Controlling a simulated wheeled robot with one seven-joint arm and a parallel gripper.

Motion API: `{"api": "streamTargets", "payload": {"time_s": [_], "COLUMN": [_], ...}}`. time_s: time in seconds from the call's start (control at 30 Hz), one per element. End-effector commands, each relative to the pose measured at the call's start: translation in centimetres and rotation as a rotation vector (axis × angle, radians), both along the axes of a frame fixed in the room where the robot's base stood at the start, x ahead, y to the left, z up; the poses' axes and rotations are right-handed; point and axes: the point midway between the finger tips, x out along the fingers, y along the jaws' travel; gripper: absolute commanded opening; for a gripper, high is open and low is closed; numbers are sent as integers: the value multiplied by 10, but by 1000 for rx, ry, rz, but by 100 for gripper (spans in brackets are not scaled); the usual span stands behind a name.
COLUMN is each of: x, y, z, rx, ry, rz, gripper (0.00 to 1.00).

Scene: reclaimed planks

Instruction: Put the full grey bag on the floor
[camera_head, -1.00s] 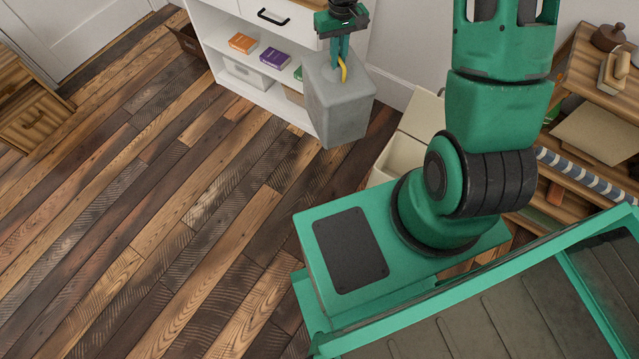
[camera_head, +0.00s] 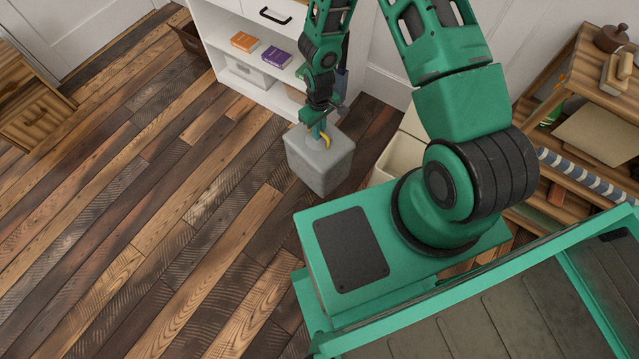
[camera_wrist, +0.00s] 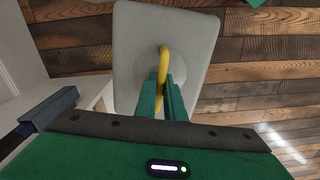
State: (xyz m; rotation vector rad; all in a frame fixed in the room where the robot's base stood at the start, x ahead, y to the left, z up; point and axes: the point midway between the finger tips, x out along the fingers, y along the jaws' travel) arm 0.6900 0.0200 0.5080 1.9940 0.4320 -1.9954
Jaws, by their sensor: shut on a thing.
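The full grey bag (camera_head: 318,163) is a boxy grey block with a yellow handle (camera_head: 326,140) on top. My gripper (camera_head: 318,132) is shut on the yellow handle, above the bag. In the wrist view the bag (camera_wrist: 190,30) hangs beyond my gripper (camera_wrist: 163,98), whose green fingers close on the handle (camera_wrist: 163,62). The bag looks upright and low over the plank floor (camera_head: 180,220). I cannot tell whether its underside touches the floor.
A white shelf unit (camera_head: 215,45) with books and a bin stands behind the bag. A cream bin (camera_head: 398,157) is right of the bag. A wooden shelf (camera_head: 590,60) stands at the far right, a wooden cabinet (camera_head: 35,115) at far left. The floor to the left is clear.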

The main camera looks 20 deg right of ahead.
Motion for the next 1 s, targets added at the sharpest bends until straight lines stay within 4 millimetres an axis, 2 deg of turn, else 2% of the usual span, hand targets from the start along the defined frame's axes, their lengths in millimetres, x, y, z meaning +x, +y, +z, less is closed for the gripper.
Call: {"api": "streamTargets", "payload": {"time_s": [0.1, 0.23, 0.4, 0.53, 0.73, 1.0], "x": [-23, -44, -63, -70, -59, -24], "y": [10, 17, 23, 24, 14, -14], "z": [-32, -59, -82, -91, -104, -131], "rx": [-3, -6, -8, -9, -10, -10], "ry": [6, 5, 2, 0, -3, -3], "rz": [65, 126, 182, 204, 206, 205], "gripper": [0, 0, 0, 0, 0, 0]}}
